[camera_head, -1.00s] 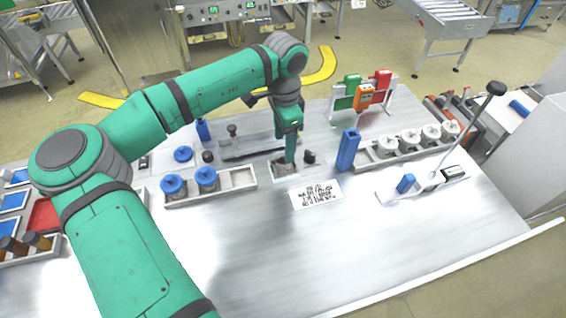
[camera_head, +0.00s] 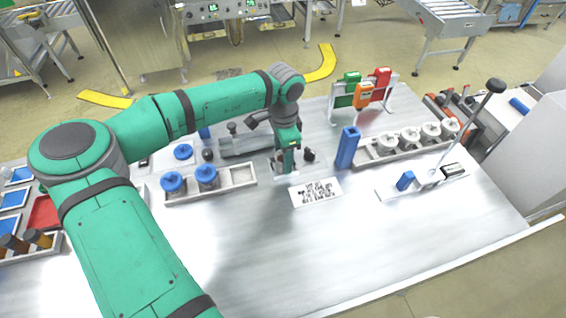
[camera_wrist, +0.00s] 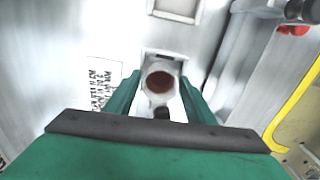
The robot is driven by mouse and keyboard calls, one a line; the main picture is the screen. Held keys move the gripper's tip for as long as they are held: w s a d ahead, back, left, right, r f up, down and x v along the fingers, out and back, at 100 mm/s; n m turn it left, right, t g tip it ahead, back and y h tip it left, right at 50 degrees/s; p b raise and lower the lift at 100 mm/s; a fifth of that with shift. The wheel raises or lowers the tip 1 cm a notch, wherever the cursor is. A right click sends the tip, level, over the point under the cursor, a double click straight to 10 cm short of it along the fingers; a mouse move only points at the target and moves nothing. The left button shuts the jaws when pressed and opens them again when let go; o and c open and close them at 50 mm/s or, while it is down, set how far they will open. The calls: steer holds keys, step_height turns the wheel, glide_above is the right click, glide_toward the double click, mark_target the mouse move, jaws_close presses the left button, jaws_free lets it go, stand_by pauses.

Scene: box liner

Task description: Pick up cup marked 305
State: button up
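A white cup (camera_wrist: 160,82) with a reddish-brown inside stands upright between my gripper's two green fingers in the wrist view. My gripper (camera_wrist: 159,76) is open, with a finger on each side of the cup; whether either touches it is hard to tell. In the head view my gripper (camera_head: 286,172) points down at a small light holder (camera_head: 287,179), and the fingers hide most of the cup. No 305 marking can be read. Two blue-topped cups (camera_head: 206,178) stand in a tray to the left, and several white cups (camera_head: 410,138) stand in a rack to the right.
A printed white card (camera_head: 316,192) lies just right of my gripper. A tall blue block (camera_head: 347,148) stands between it and the white-cup rack. A small black knob (camera_head: 309,154) is close by. A lever stand (camera_head: 425,184) is at the right. The front of the table is clear.

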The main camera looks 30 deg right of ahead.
steer(key=c, duration=0.7)
steer(key=shift+r, duration=0.25)
steer(key=shift+r, duration=1.45)
steer(key=shift+s+a+r, duration=1.1)
steer(key=shift+s+r, duration=0.5)
steer(key=shift+s, duration=0.35)
steer(key=shift+s+a+r, duration=1.15)
steer(key=shift+s+r, duration=0.45)
steer(key=shift+s, duration=0.4)
steer(key=shift+s+a+r, duration=1.1)
steer(key=shift+s+r, duration=0.5)
steer(key=shift+s, duration=0.35)
